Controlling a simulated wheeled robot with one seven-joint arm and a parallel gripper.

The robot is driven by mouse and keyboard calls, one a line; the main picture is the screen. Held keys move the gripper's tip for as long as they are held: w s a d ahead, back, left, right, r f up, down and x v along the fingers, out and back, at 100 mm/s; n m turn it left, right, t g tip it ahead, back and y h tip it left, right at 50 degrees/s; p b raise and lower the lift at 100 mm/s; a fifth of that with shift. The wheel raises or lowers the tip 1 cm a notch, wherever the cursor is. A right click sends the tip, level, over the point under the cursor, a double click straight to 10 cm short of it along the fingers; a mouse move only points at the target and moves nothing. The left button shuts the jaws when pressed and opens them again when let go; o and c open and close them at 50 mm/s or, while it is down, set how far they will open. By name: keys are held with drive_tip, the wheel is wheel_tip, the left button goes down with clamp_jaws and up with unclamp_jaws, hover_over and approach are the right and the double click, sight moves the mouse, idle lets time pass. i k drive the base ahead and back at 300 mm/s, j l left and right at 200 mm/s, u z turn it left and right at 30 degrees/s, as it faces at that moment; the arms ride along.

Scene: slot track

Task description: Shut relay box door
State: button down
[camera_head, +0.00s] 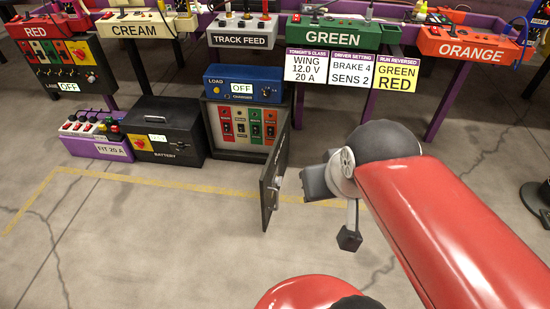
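The relay box (243,153) is a grey cabinet on the floor with rows of coloured switch panels inside. Its dark grey door (268,192) is hinged at the right side and stands wide open, swung out toward me. A small pale handle (279,182) shows on the door's right face. My gripper (308,184) is just right of the door, at the end of my red arm. Its fingers are small and mostly hidden, so I cannot tell whether they touch the door or are open.
A blue charger (243,85) sits on top of the relay box. Labelled controllers line the purple bench above. The floor in front is clear, with a yellow line.

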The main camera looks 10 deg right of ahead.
sight(277, 163)
drive_tip(key=i+l+u, duration=0.4)
drive_tip(key=i+l, duration=0.35)
drive_tip(key=k+z, duration=0.85)
drive_tip(key=i+l, duration=0.05)
